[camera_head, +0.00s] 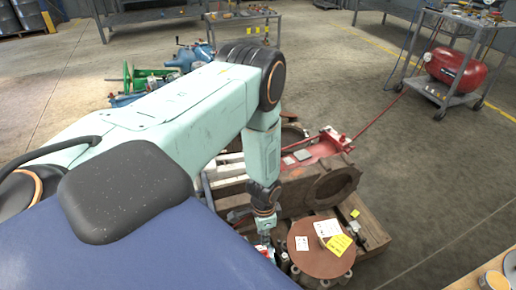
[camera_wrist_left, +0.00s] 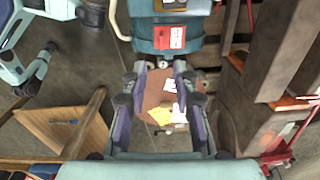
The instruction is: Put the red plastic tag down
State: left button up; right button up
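My left gripper (camera_head: 265,242) points down beside a round brown lid (camera_head: 318,262), just left of it. In the left wrist view the fingers (camera_wrist_left: 160,68) stand apart, with the lid (camera_wrist_left: 152,92) visible below and between them. I see nothing gripped between them. A red tag-like piece with a white label (camera_wrist_left: 169,38) lies against a teal body (camera_wrist_left: 193,36), beyond the fingertips. A small red patch (camera_head: 262,251) shows by the gripper in the head view; I cannot tell if it is the same piece. My right gripper is not in view.
White and yellow papers (camera_head: 340,244) lie on the lid. A wooden pallet (camera_head: 373,233) carries rusty parts and a red jack (camera_head: 325,150). A cart with a red tank (camera_head: 453,70) stands at the back right.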

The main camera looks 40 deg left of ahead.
pick_arm(q)
jog(key=s+d+r+n, duration=0.2)
jog(key=s+d+r, duration=0.1)
jog(key=s, duration=0.4)
jog(key=s+d+r+n, duration=0.2)
jog(key=s+d+r, duration=0.1)
jog(key=s, duration=0.4)
jog(key=s+d+r+n, duration=0.2)
jog(key=s+d+r, duration=0.1)
jog(key=s, duration=0.4)
jog(key=shift+s+d+n, duration=0.4)
jog(key=shift+d, duration=0.35)
jog(key=shift+r, duration=0.2)
